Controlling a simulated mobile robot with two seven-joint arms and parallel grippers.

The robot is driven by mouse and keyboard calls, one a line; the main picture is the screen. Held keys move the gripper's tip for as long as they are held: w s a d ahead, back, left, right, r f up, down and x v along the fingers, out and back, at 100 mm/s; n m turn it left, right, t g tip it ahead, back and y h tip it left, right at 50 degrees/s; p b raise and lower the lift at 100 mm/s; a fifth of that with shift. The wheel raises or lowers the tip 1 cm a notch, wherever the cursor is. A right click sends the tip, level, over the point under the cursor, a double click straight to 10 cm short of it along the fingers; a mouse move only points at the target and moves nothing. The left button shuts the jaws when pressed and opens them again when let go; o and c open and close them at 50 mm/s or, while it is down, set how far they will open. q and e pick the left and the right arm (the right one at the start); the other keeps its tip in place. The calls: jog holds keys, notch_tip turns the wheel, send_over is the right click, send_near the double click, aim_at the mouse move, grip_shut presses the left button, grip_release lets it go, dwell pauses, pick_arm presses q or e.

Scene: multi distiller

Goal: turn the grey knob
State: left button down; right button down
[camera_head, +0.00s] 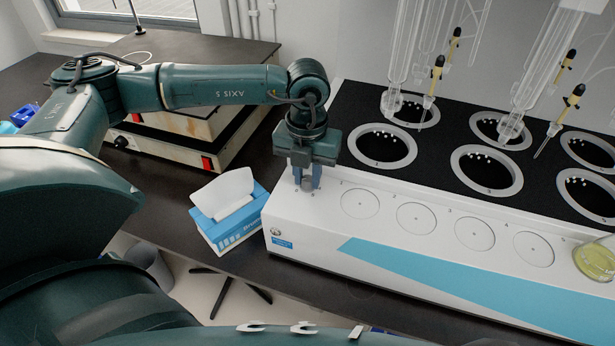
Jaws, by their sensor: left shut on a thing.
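The grey knob (308,184) is on the left end of the front ledge of the white multi distiller (400,262). My left gripper (307,180) reaches down to it from above, with its blue-grey fingers closed on the knob from both sides. The fingers hide part of the knob, and its turn angle cannot be read. My right gripper is not in view.
A blue tissue box (226,212) stands close to the distiller's left end. Glassware hangs above ringed wells (383,146) on the black top. A glass with yellow liquid (596,260) is at the right edge. A boxy instrument (190,118) stands behind my left arm.

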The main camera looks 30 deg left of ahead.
aim_at(306, 179)
pick_arm(q)
jog(key=m+b, duration=0.3)
jog(key=m, duration=0.1)
jog(key=shift+f+m, duration=0.15)
jog(key=shift+m, duration=0.15)
jog(key=shift+a+m+b, duration=0.1)
jog(key=shift+m+b, duration=1.4)
jog(key=shift+m, duration=0.4)
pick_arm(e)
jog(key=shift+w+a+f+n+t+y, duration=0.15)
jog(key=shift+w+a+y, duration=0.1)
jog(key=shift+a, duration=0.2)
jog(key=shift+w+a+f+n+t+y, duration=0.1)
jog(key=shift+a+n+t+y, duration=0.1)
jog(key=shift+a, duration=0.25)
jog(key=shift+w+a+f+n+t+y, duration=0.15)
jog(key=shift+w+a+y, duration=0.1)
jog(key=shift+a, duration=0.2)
pick_arm(q)
jog(key=shift+r, duration=0.2)
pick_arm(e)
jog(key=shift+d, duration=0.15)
pick_arm(q)
jog(key=c, duration=1.3)
grip_release()
jog(key=shift+o, duration=0.2)
notch_tip(306, 179, up, 13)
